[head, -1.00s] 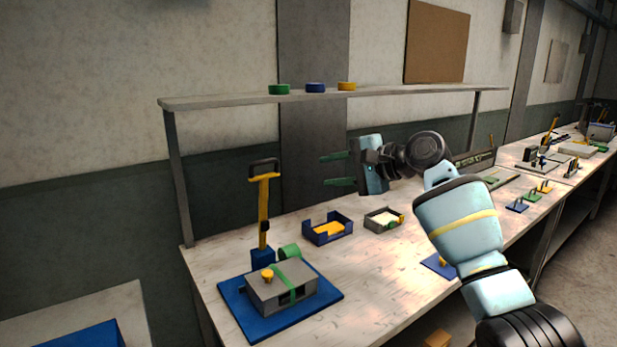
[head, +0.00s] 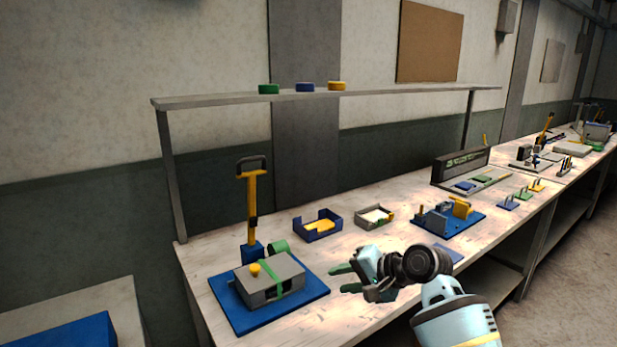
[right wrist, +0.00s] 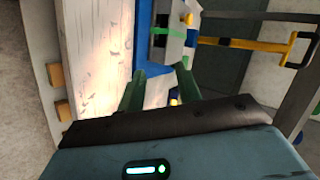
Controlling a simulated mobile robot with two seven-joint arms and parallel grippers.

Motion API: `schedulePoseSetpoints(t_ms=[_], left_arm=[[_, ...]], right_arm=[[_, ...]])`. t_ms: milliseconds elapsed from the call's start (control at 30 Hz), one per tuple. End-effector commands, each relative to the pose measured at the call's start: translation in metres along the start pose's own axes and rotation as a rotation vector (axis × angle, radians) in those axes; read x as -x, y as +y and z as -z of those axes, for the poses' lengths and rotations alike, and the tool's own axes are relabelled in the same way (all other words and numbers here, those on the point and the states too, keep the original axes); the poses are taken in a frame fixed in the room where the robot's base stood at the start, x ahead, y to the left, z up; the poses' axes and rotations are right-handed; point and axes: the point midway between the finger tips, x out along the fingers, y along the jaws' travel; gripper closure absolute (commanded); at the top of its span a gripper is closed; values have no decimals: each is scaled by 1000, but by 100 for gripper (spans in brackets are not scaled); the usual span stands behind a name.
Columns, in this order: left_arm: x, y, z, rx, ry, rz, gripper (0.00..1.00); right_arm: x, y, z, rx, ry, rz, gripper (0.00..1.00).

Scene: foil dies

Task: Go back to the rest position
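My right gripper (head: 345,280) has green fingers and hovers over the front part of the workbench (head: 376,326), to the right of the grey box. In the right wrist view its two fingers (right wrist: 160,85) stand apart with nothing between them. The grey box (head: 268,280) with a green strap and yellow knob sits on a blue plate (head: 310,308) at the bench's left end. A yellow-handled tool (head: 252,205) stands upright in a blue block behind it. My left gripper is in neither view.
A blue tray (head: 318,232) with yellow pieces and a grey tray (head: 374,216) lie mid-bench. A blue board with fixtures (head: 455,220) lies further right. A shelf (head: 400,90) spans above, carrying green, blue and yellow discs. Bare bench top lies between the trays and my gripper.

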Motion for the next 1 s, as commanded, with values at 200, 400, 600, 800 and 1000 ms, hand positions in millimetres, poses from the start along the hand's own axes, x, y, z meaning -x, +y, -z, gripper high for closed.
schedulePoseSetpoints(t_ms=[200,400,600,800,1000], left_arm=[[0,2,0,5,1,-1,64],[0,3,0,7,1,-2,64],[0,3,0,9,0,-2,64],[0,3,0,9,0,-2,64],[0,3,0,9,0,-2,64]], right_arm=[[-8,109,-62,129,-5,-155,66],[6,194,-125,248,-26,-300,66],[39,264,-191,362,-68,-448,66],[89,316,-256,472,-132,-594,66],[139,345,-305,559,-200,-714,66]])
